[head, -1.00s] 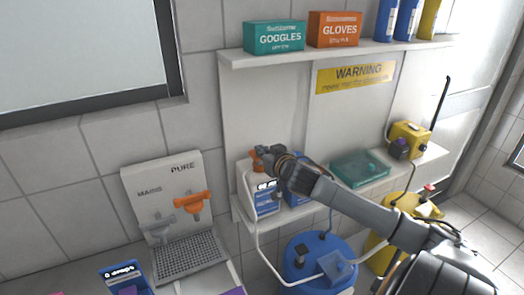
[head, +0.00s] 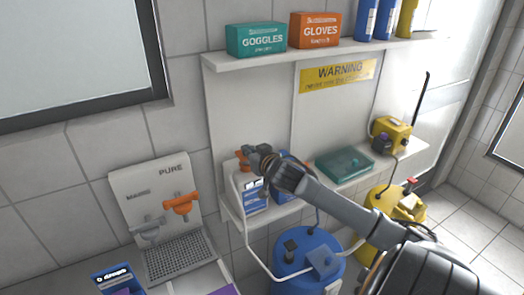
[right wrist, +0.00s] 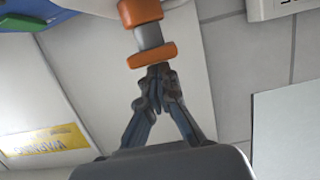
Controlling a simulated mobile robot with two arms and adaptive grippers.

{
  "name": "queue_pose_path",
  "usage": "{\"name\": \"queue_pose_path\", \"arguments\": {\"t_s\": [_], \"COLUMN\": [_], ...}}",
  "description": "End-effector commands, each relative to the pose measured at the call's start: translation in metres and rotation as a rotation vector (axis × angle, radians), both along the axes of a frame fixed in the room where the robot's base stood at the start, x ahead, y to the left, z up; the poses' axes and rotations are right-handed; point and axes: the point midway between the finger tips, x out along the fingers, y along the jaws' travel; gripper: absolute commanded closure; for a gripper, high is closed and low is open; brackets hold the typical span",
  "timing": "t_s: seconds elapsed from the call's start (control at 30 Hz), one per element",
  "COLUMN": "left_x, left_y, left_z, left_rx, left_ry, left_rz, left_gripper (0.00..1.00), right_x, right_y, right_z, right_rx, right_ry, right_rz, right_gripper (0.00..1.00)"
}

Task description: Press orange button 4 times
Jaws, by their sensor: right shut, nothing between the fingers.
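An orange part with a grey neck sits on a white-and-blue unit (head: 255,198) on the lower shelf; its orange end (head: 241,160) shows left of my gripper in the head view. In the right wrist view two orange pieces show, the nearer one (right wrist: 152,55) and a farther one (right wrist: 140,12), joined by a grey cylinder. My right gripper (head: 251,152) is shut and empty. Its fingertips (right wrist: 157,73) are right at the nearer orange piece; I cannot tell whether they touch. My left gripper is not in view.
An orange tap (head: 181,204) marked PURE stands at left above a grated tray (head: 180,256). A teal box (head: 344,165) and a yellow device (head: 391,133) are on the lower shelf, right. Blue (head: 305,250) and yellow containers stand below. Boxes line the upper shelf.

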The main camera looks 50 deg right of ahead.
Motion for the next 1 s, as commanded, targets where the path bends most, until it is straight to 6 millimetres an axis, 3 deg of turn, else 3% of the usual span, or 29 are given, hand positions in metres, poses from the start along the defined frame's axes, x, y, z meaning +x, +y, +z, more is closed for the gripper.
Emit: {"name": "queue_pose_path", "arguments": {"t_s": [0.07,0.1,0.17,0.6,1.0], "left_x": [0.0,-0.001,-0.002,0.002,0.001], "left_y": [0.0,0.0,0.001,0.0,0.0], "left_z": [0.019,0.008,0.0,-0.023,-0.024], "left_rx": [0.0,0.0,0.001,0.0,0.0], "left_ry": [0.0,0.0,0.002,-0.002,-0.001], "left_rz": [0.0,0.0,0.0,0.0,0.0], "left_gripper": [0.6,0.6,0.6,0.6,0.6], "right_x": [0.003,-0.003,-0.014,-0.081,-0.089], "right_y": [-0.002,0.0,0.004,0.025,0.027], "right_z": [0.02,0.011,0.011,0.032,0.037], "right_rx": [0.001,0.0,-0.001,0.001,-0.002], "right_ry": [-0.004,-0.001,-0.001,-0.005,-0.005], "right_rz": [0.0,0.003,0.003,0.001,0.002], "right_gripper": [1.0,1.0,1.0,1.0,1.0]}}
